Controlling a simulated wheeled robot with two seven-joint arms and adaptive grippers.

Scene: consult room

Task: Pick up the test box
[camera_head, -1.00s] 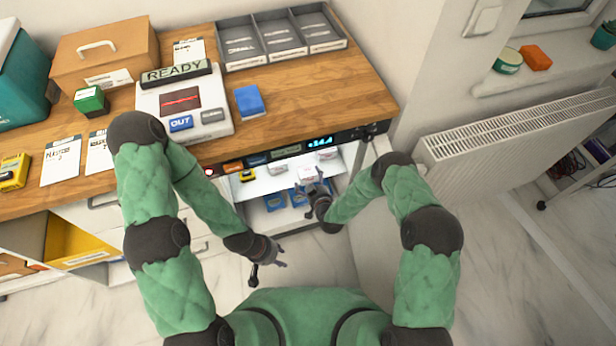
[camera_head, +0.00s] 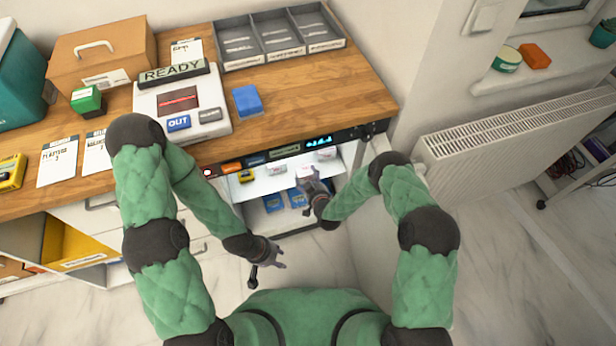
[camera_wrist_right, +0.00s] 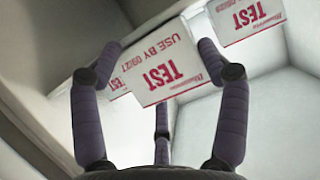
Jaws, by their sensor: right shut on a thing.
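A white test box (camera_wrist_right: 160,68) with red "TEST" and "USE BY" print sits between the fingers of my right gripper (camera_wrist_right: 160,85) in the right wrist view. The gripper is shut on it. In the head view my right gripper (camera_head: 312,186) is at the open front of the lit compartment under the counter, and the box is small and partly hidden there. A second white test box (camera_wrist_right: 248,18) shows at the upper right of the wrist view.
White and yellow boxes stand on the compartment's upper shelf (camera_head: 262,186), with blue boxes (camera_head: 274,203) below. The counter (camera_head: 320,90) above carries a READY device (camera_head: 180,105) and a grey divided tray (camera_head: 282,56). A radiator (camera_head: 510,130) stands at the right.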

